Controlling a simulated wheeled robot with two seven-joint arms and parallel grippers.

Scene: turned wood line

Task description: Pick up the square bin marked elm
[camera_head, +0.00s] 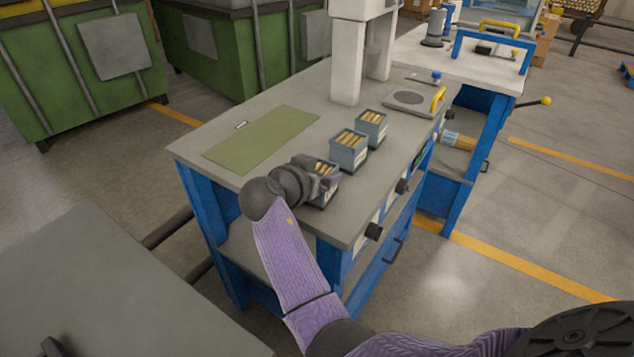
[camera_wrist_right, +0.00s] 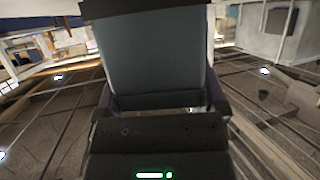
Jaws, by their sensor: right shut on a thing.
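Three square grey-blue bins holding light wooden pieces are in a row along the right side of the grey bench top. My right gripper (camera_head: 316,178) is shut on the nearest bin (camera_head: 325,194), by the front edge of the bench. The gripper covers part of this bin, and its pale marking is too small to read. In the right wrist view the bin's blue-grey wall (camera_wrist_right: 152,55) fills the space between the fingers. I cannot tell whether it touches the bench. My left gripper is not in view.
The middle bin (camera_head: 348,154) and far bin (camera_head: 371,129) stand just behind the held one. A green mat (camera_head: 260,138) lies to the left on the bench (camera_head: 225,175). A white machine column (camera_head: 347,65) rises behind. A round-plated grey device (camera_head: 408,100) is at back right.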

